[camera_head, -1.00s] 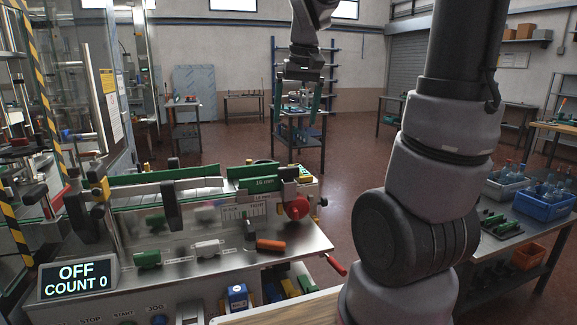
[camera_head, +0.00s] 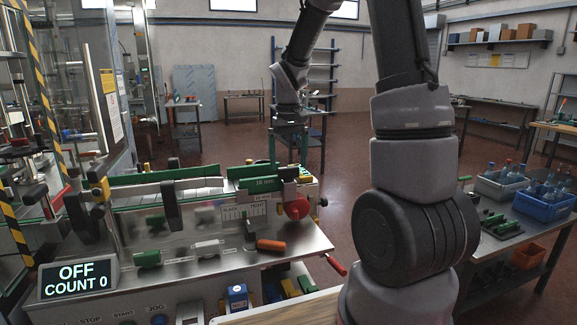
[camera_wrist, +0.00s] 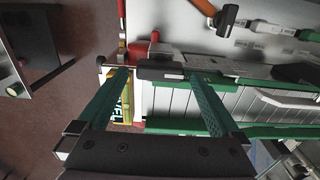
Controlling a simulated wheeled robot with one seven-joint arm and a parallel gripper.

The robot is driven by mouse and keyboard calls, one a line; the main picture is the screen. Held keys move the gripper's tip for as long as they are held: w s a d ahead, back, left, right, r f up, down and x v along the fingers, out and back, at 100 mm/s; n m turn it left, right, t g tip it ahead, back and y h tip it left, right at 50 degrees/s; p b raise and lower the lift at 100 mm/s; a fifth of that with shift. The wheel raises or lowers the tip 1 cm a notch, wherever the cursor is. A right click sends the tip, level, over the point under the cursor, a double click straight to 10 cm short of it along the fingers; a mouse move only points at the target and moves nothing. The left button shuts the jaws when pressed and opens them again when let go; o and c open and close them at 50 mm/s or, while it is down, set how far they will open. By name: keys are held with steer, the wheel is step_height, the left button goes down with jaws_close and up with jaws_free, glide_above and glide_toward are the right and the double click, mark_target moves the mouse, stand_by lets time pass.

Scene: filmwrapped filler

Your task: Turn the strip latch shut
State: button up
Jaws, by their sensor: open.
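A green strip marked 18 mm (camera_head: 259,185) lies along the back right of the machine (camera_head: 150,225) in the head view. A dark bar (camera_wrist: 175,74) lies across the strip's end in the wrist view; it may be the strip latch, but I cannot tell for sure. My gripper (camera_head: 288,163) is open, with its green fingers pointing down over the strip's right end. In the wrist view my gripper (camera_wrist: 161,78) has its fingertips spread near the dark bar, one toward each end. I cannot tell whether they touch it.
A red knob (camera_head: 297,208) sits just below the strip's right end. A display (camera_head: 78,278) reads OFF, COUNT 0.

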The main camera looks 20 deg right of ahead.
steer(key=shift+f, duration=0.9)
steer(key=c, duration=1.2)
steer(key=shift+c, duration=0.2)
